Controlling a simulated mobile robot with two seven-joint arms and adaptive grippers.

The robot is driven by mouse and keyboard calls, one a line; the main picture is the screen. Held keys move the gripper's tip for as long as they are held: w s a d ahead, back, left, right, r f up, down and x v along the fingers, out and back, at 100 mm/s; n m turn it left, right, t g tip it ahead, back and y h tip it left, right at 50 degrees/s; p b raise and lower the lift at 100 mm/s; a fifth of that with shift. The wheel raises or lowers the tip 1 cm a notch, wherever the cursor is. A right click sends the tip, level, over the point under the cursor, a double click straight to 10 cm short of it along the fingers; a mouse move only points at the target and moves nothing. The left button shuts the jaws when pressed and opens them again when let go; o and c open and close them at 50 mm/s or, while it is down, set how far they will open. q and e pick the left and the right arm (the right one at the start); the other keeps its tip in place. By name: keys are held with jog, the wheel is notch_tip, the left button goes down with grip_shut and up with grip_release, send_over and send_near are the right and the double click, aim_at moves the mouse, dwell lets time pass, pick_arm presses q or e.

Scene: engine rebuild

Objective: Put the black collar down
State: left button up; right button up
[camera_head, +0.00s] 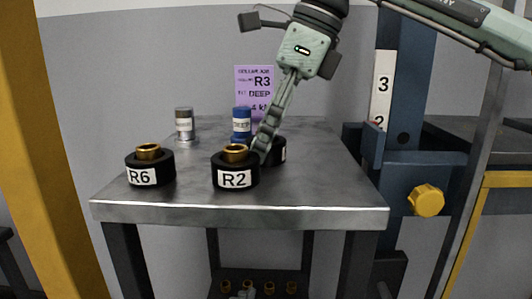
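Three black collars are on the grey metal table (300,195). The collar labelled R6 (150,174) sits at the left with a brass insert on top. The collar labelled R2 (235,178) sits near the middle, also with a brass insert. A third black collar (279,152) is behind and right of R2, partly hidden, its label unreadable. My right gripper (262,147) reaches down from the upper right, its fingertips at the right edge of R2 and in front of the third collar. The fingers are seen edge-on, so their opening and any contact are unclear.
A silver cylinder (184,124) and a blue cylinder (241,122) stand toward the back. A purple card (254,85) reading R3 DEEP stands behind them. A blue post frame with a yellow knob (426,200) is right of the table. The table's right front is clear.

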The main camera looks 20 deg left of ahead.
aim_at(250, 139)
jog(key=c, duration=1.4)
jog(key=shift+r, duration=0.3)
notch_tip(250, 139, up, 4)
jog(key=shift+a+r+p, duration=0.1)
jog(key=shift+p, duration=0.45)
pick_arm(q)
jog(key=s+a+f+g+y, duration=0.2)
jog(key=a+f+g, duration=0.1)
jog(key=f, duration=0.3)
jog(key=shift+s+a+g, duration=0.25)
jog(key=shift+a+g, duration=0.05)
jog(key=shift+a, duration=0.4)
pick_arm(e)
jog(key=shift+s+a+r, duration=0.85)
jog(key=shift+s+r, duration=0.2)
jog(key=shift+s, duration=0.7)
jog(key=shift+s+a+r, duration=0.85)
jog(key=shift+s+r, duration=0.15)
jog(key=shift+s, duration=0.75)
jog(key=shift+s+a+r, duration=0.85)
jog(key=shift+s+r, duration=0.2)
jog(key=shift+s, duration=0.7)
